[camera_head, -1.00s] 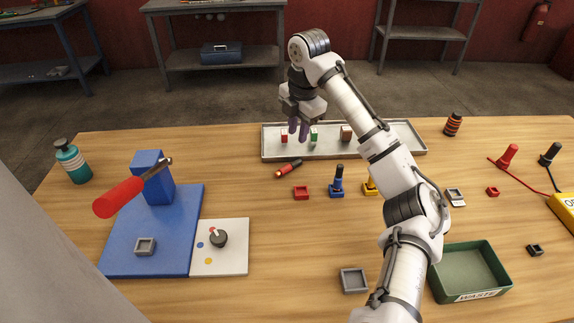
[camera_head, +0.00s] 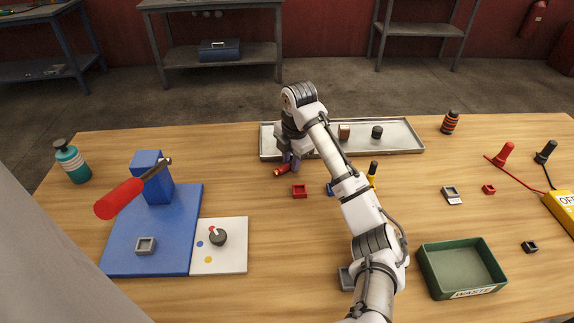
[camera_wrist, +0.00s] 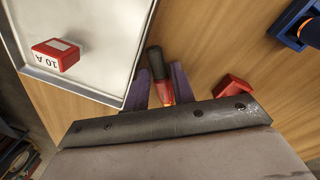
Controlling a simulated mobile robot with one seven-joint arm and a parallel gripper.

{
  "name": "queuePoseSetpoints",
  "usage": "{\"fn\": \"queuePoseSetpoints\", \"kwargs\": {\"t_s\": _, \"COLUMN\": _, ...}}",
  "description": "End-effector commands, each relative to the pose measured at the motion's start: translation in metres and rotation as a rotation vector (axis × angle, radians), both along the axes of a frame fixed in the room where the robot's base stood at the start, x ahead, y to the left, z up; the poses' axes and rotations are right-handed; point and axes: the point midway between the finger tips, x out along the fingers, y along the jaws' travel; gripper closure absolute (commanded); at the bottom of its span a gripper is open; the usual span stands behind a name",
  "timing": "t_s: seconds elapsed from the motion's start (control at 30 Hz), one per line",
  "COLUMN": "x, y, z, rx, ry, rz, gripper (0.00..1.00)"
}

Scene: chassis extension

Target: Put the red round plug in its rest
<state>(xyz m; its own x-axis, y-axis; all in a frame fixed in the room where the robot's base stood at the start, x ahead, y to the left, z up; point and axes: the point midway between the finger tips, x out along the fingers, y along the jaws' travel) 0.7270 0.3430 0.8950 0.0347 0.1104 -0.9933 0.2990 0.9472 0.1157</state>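The red round plug (camera_head: 281,171), red with a dark end, lies on its side on the table just in front of the tray. A small square red rest (camera_head: 299,191) sits to its right and nearer; it also shows in the wrist view (camera_wrist: 234,88). My gripper (camera_head: 290,158) is low over the plug, pointing down. In the wrist view its purple fingers (camera_wrist: 161,80) are apart, one on each side of the plug (camera_wrist: 157,64). No clear grip on it shows, and the plug's near end is hidden by the gripper body.
The grey tray (camera_head: 405,139) lies just behind, with a red "10 A" block (camera_wrist: 57,54) inside. Blue (camera_head: 330,189) and yellow (camera_head: 372,182) plug stands are to the right, partly behind my arm. A green waste bin (camera_head: 460,268) stands front right.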

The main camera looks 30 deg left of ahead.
Motion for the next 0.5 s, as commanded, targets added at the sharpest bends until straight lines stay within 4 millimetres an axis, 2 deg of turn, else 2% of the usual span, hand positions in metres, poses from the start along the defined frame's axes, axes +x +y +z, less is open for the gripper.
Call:
{"fn": "queuePoseSetpoints", "kwargs": {"t_s": 0.2, "x": 0.0002, "y": 0.0000, "z": -0.0012, "rx": 0.000, "ry": 0.000, "rz": 0.000, "gripper": 0.75}}
{"fn": "queuePoseSetpoints", "kwargs": {"t_s": 0.4, "x": 0.0001, "y": 0.0000, "z": -0.0009, "rx": 0.000, "ry": 0.000, "rz": 0.000, "gripper": 1.00}}
{"fn": "queuePoseSetpoints", "kwargs": {"t_s": 0.5, "x": 0.0001, "y": 0.0000, "z": -0.0007, "rx": 0.000, "ry": 0.000, "rz": 0.000, "gripper": 1.00}}
